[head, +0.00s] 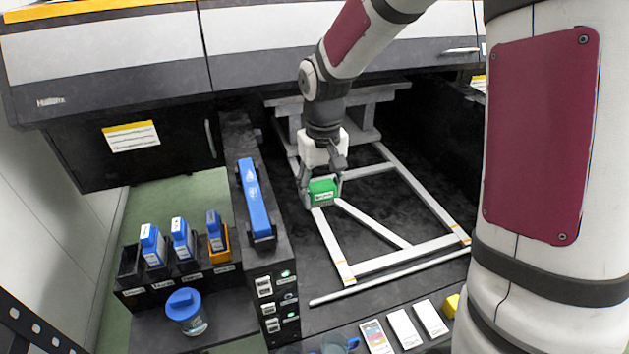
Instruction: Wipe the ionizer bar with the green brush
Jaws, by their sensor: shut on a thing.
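My gripper (321,188) is shut on the green brush (322,187), a green block with a pale label on its face. It holds the brush near the left rail of a pale frame; whether the brush touches the rail cannot be told. A long blue bar with dark ends, which looks like the ionizer bar (256,203), lies along the top of a dark cabinet to the left of my gripper. The brush and the blue bar are clearly apart. The brush's underside is hidden.
The pale rail frame (401,261) spreads over the dark bed. Blue-capped bottles (181,240) stand in a rack at left, with a blue-lidded jar (186,311) in front. A blue cup (340,344) and cards (404,328) lie at the front edge. An overhanging cover (110,45) is behind.

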